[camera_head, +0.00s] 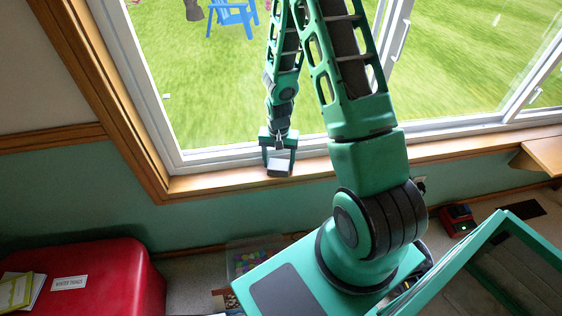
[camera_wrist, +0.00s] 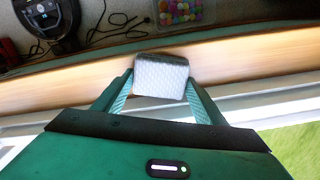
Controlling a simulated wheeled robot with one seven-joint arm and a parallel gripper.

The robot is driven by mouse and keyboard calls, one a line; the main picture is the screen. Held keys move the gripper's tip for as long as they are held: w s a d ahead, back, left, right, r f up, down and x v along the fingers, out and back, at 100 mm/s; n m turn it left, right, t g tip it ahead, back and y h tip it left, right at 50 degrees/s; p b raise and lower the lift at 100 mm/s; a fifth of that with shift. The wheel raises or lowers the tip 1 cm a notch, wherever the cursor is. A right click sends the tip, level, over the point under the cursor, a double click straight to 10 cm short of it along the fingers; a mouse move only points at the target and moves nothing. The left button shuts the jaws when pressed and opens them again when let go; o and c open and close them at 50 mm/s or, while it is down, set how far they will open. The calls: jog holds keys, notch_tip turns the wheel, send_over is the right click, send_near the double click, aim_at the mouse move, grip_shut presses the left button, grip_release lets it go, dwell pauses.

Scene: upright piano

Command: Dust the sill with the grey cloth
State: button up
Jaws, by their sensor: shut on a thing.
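My gripper (camera_head: 279,165) is down at the wooden window sill (camera_head: 215,183), near the sill's left end. It is shut on the grey cloth (camera_head: 279,170), which shows as a small folded pad between the fingers. In the wrist view the cloth (camera_wrist: 161,76) is pale grey with a quilted texture, held between the two green fingertips (camera_wrist: 160,88). The cloth lies over the sill (camera_wrist: 240,57) and looks close to its surface; I cannot tell if it touches. The sill shows bare wood on both sides of the cloth.
The window frame (camera_head: 225,156) runs behind the sill. A red box (camera_head: 110,280) with booklets stands at the lower left. A clear bin of coloured balls (camera_head: 250,258) sits on the floor below. A wooden surface (camera_head: 545,154) juts in at the right.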

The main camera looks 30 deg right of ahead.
jog(key=shift+a, duration=0.4)
jog(key=shift+d+r, duration=0.2)
jog(key=shift+r, duration=1.55)
jog(key=shift+d+r, duration=0.1)
jog(key=shift+r, duration=1.1)
jog(key=shift+r, duration=0.1)
jog(key=shift+r, duration=1.4)
